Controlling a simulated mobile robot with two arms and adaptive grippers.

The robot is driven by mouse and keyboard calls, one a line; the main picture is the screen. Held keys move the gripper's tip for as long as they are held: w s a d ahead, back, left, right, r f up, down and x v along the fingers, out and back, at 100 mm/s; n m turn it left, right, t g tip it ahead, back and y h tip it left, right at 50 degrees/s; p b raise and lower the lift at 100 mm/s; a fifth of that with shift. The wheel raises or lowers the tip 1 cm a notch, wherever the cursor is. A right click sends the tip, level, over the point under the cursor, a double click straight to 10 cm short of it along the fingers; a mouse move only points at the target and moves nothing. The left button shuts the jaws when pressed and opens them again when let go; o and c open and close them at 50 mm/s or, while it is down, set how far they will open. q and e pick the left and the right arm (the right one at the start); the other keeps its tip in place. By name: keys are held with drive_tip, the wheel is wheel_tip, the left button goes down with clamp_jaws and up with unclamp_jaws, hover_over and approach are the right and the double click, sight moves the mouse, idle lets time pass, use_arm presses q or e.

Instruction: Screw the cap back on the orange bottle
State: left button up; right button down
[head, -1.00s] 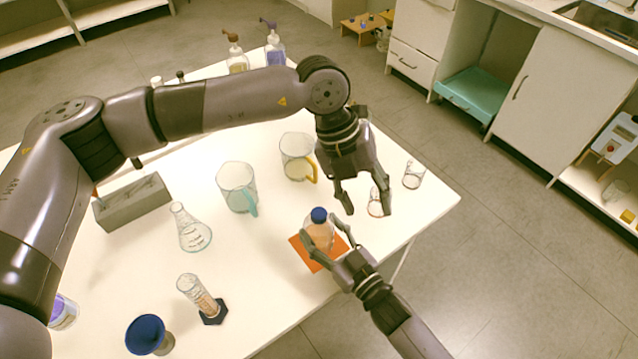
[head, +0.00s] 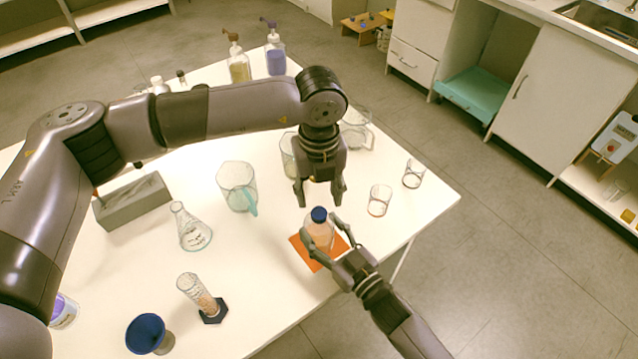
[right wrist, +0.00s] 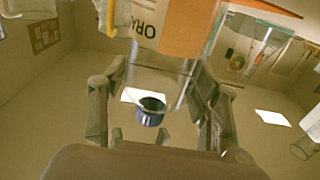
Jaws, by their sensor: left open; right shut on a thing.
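The orange bottle (head: 318,236) is clear, with pale orange contents, and stands upright on an orange mat (head: 301,254) near the table's front right edge. Its blue cap (head: 319,214) sits at the top of the neck; I cannot tell how tightly. My right gripper (head: 322,231) reaches in from the lower right and is shut around the bottle. In the right wrist view the bottle's label (right wrist: 147,20) reads "ORA", and the blue cap (right wrist: 150,112) shows upside down between the fingers. My left gripper (head: 320,199) is open, pointing down just above the cap, its fingers either side.
Two small glass beakers (head: 379,201) (head: 413,174) stand right of the bottle. A jug with a teal handle (head: 237,187) and a flask (head: 191,228) stand left. A graduated cylinder (head: 198,295) stands at the front. Another jug is partly hidden behind my left gripper.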

sight(319, 212)
use_arm(q)
wheel_tip(319, 212, down, 6)
drive_tip(key=shift+r, duration=0.15)
idle(0.3)
clamp_jaws()
idle(0.4)
